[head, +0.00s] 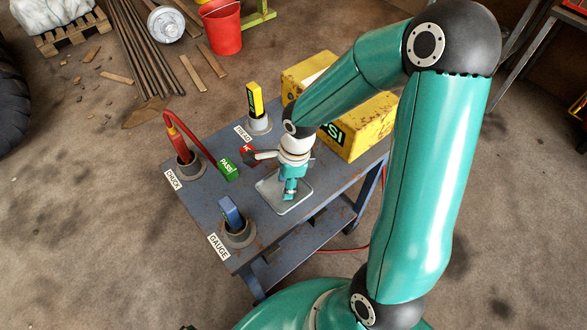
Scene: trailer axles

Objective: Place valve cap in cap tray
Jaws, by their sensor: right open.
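The shallow grey metal cap tray (304,201) lies near the right edge of the blue-grey workbench top (205,196). My right gripper (289,196) points down over the tray, with its teal fingers low above or at the tray floor. It is open; I cannot tell whether its tips touch the tray. I cannot make out the valve cap; it may be hidden by the gripper or too small to see. My left gripper is not in view.
Holders on the bench carry a red chuck (178,143), a blue gauge (231,212) and a yellow-black tread tool (255,98). A green PASS tag (229,172) and a small red item (247,149) lie left of my gripper. A yellow box (369,128) stands behind right.

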